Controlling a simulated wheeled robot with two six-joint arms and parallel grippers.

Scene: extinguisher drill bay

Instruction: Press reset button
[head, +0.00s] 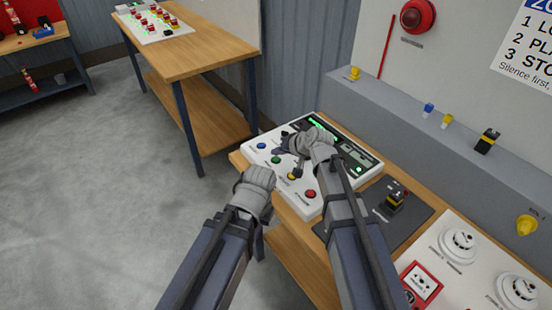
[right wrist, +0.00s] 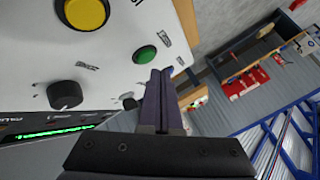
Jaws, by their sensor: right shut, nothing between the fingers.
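A white control panel (head: 325,205) on the wooden bench carries a blue button (head: 261,146), a green button (head: 276,160), a yellow button (head: 294,177) and a red button (head: 310,193) along its near edge. I cannot read which label says reset. My right gripper (head: 296,158) is over the panel, shut and empty, and hides part of it. In the right wrist view, its fingers (right wrist: 162,80) point past the green button (right wrist: 145,54), with the yellow button (right wrist: 87,12) farther left. Contact cannot be told. My left gripper (head: 258,178) is left of the panel, its fingers hidden.
A black knob (right wrist: 65,95) stands on the panel. A grey ledge (head: 400,115) runs behind. Open floor (head: 90,190) lies to the left.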

